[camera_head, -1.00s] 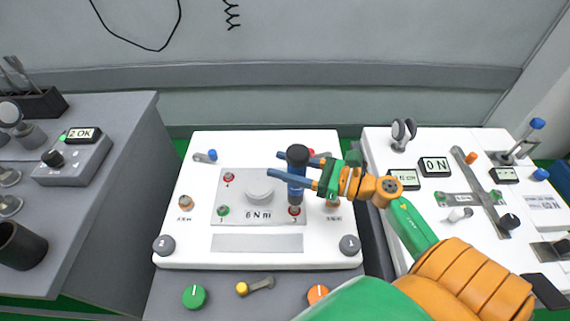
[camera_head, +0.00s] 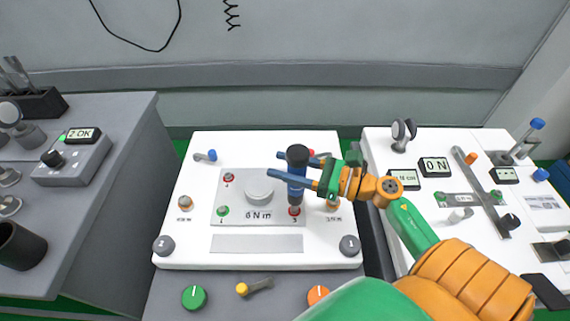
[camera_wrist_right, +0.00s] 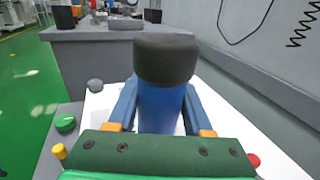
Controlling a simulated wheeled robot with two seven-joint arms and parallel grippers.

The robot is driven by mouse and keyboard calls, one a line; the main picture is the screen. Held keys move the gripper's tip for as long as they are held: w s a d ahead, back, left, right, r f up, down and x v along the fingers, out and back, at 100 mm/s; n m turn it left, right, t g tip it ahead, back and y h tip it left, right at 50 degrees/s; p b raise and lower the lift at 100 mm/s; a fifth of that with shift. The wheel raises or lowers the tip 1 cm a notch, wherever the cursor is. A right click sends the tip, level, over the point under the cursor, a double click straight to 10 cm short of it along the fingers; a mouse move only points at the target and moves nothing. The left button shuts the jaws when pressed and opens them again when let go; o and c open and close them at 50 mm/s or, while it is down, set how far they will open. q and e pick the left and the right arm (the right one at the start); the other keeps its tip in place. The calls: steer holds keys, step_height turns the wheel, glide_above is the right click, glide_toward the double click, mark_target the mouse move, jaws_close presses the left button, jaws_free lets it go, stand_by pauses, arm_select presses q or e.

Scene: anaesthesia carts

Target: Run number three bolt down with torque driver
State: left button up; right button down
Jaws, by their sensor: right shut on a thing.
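The torque driver, with a blue handle (camera_head: 296,186) and a dark cap, stands about upright over the right side of the grey plate (camera_head: 235,222) marked 6 N m. My right gripper (camera_head: 277,165) is shut around its handle; the wrist view shows the blue handle (camera_wrist_right: 160,108) between both fingers. The driver's lower end reaches down to bolt number three (camera_head: 294,211), which has a red ring; exact contact is hard to tell. Bolt one (camera_head: 222,211) has a green ring and bolt four (camera_head: 229,178) a red one. The far right bolt is mostly hidden by the gripper. My left gripper is not in view.
A round grey boss (camera_head: 259,190) rises from the plate's middle. A right-hand white panel (camera_head: 430,215) carries gauges and a cross-shaped fixture. The white panel's front left is fairly clear.

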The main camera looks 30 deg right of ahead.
mark_target(287, 150)
steer(key=shift+s+f+b, duration=0.1)
steer(key=shift+f+b, duration=0.5)
steer(key=shift+b, duration=0.1)
stand_by(2.0)
step_height(287, 150, up, 6)
steer(key=p, duration=0.5)
steer(key=shift+r, duration=0.1)
